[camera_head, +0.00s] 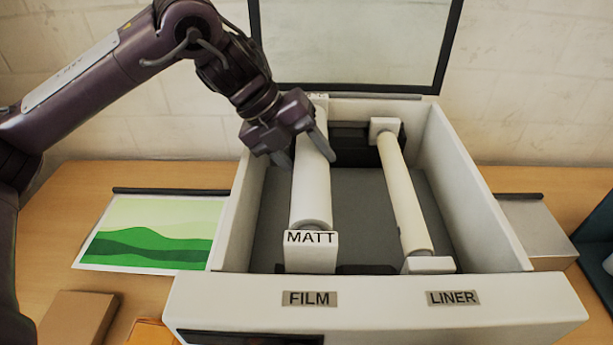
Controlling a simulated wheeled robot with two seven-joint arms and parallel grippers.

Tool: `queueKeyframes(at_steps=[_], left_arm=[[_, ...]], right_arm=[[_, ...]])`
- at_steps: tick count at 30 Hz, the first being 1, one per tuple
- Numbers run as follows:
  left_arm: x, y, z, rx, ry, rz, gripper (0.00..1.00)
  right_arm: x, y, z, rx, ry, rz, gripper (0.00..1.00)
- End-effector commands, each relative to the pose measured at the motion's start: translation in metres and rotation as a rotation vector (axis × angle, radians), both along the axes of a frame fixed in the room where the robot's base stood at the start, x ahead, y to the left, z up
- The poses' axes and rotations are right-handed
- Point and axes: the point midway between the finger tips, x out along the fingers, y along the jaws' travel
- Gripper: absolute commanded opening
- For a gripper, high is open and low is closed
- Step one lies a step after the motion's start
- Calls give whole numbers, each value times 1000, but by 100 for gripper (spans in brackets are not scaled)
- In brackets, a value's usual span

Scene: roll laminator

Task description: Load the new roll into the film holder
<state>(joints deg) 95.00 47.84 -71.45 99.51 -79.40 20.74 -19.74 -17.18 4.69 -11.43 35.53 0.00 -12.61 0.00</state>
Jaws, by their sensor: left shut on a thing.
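A white roll (312,188) lies lengthwise in the left side of the open laminator (471,210), in line with the FILM label (309,299). Its near end meets a white block marked MATT (311,252). Its far end is partly hidden by my left gripper. My left gripper (305,160) reaches down from above and is shut on the white roll, one finger on each side of it near the far end. A thinner cream roll (402,195) rests between its own holders, in line with the LINER label (453,298). My right gripper is out of view.
A green landscape print (150,232) lies at the left on the wooden table (60,195). A brown box (78,318) sits front left. A grey tray (537,229) is at the right.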

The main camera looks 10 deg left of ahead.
Motion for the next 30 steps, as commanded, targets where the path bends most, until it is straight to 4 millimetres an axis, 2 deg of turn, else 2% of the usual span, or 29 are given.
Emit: queueKeyframes(at_steps=[4,12,30], left_arm=[[0,0,-6,-3,-4,0,4],[0,0,-41,-3,-3,0,4],[0,-1,-53,-4,-5,0,4]], right_arm=[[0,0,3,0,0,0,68],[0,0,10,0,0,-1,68],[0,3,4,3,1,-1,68]])
